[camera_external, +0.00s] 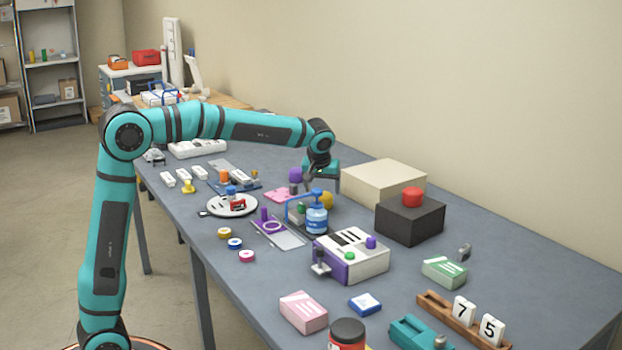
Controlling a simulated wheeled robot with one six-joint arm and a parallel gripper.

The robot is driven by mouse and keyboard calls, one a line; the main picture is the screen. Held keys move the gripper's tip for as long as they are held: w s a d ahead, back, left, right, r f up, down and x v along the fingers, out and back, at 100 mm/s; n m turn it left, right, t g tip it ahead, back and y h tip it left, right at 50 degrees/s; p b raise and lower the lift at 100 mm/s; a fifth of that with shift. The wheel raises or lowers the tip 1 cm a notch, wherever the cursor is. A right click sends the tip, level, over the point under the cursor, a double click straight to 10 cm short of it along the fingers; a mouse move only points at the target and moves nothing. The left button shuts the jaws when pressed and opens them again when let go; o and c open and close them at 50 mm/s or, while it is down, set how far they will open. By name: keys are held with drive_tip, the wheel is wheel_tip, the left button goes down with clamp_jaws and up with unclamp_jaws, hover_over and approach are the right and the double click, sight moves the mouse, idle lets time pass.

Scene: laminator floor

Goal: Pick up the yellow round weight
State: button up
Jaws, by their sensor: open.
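My gripper (314,184) points down from the end of the teal arm, just above and slightly left of the yellow object in the picture. Its jaws are open, and I see nothing held. The fingertips are small and dark here, so their exact gap and height above the table are hard to tell.
A purple round piece (295,174) is close on the left. A beige box (383,182) and a black box with a red button (409,220) stand right. A purple-and-white device (350,257) is nearer.

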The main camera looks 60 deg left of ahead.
sight(324, 194)
drive_tip(key=x, duration=0.5)
drive_tip(key=shift+d, duration=0.2)
drive_tip(key=c, duration=1.3)
